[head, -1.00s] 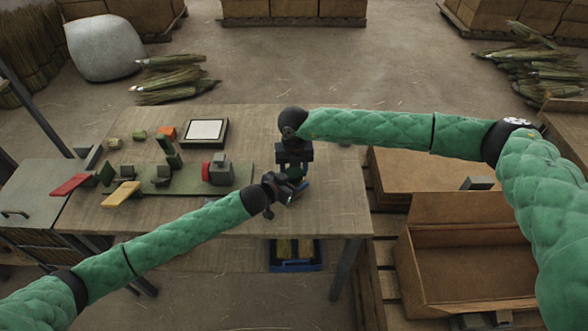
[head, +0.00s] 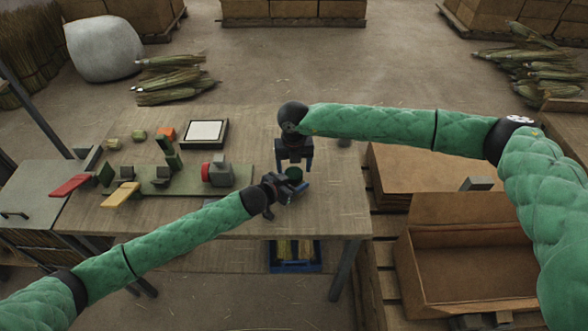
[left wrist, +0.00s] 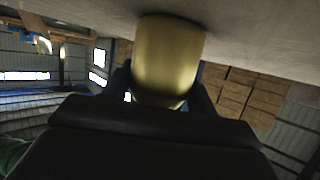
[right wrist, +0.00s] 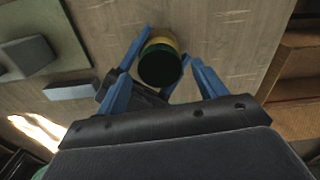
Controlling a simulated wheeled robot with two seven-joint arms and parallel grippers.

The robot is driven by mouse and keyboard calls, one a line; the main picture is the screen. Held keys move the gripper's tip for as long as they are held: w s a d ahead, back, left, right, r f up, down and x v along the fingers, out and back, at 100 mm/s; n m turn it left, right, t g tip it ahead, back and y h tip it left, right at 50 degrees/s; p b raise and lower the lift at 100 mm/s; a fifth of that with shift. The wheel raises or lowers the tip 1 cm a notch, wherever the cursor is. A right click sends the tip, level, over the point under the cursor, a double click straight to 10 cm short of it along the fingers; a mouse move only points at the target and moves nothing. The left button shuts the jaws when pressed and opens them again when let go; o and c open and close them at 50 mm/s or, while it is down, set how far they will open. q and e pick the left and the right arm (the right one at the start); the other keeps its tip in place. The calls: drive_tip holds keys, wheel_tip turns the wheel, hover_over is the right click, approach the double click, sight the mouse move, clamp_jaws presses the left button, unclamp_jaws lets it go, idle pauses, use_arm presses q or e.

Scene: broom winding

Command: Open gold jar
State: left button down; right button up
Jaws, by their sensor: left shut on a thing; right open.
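The gold jar (left wrist: 168,60) is a gold cylinder filling the middle of the left wrist view. Its dark green lid (right wrist: 160,65) is on top, facing the right wrist camera, with a gold band showing beside it. In the head view the lid (head: 294,173) shows near the table's front right part. My left gripper (head: 292,184) is shut on the jar's body from the left front. My right gripper (right wrist: 161,70) is open above the lid, one finger on each side, with gaps visible. The jar's base is hidden in the head view.
The wooden table (head: 335,205) has clear room around the jar. A green board with blocks and a red-ended vise (head: 216,171) lies to the left. A white-topped square tray (head: 205,132) is behind. An open carton (head: 470,255) stands beyond the table's right edge.

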drive_tip(key=shift+s+a+r, duration=0.1)
drive_tip(key=shift+r, duration=1.25)
drive_tip(key=shift+c, duration=0.4)
drive_tip(key=m, duration=0.2)
drive_tip(key=r+m, duration=0.2)
drive_tip(key=m, duration=0.1)
drive_tip(key=shift+m, duration=0.3)
drive_tip(key=m, duration=0.2)
drive_tip(key=r+m, duration=0.1)
drive_tip(key=m, duration=0.1)
drive_tip(key=shift+r, duration=0.15)
drive_tip(key=shift+m, duration=0.3)
drive_tip(key=shift+f, duration=3.95)
drive_tip(key=c, duration=1)
drive_tip(key=n, duration=1)
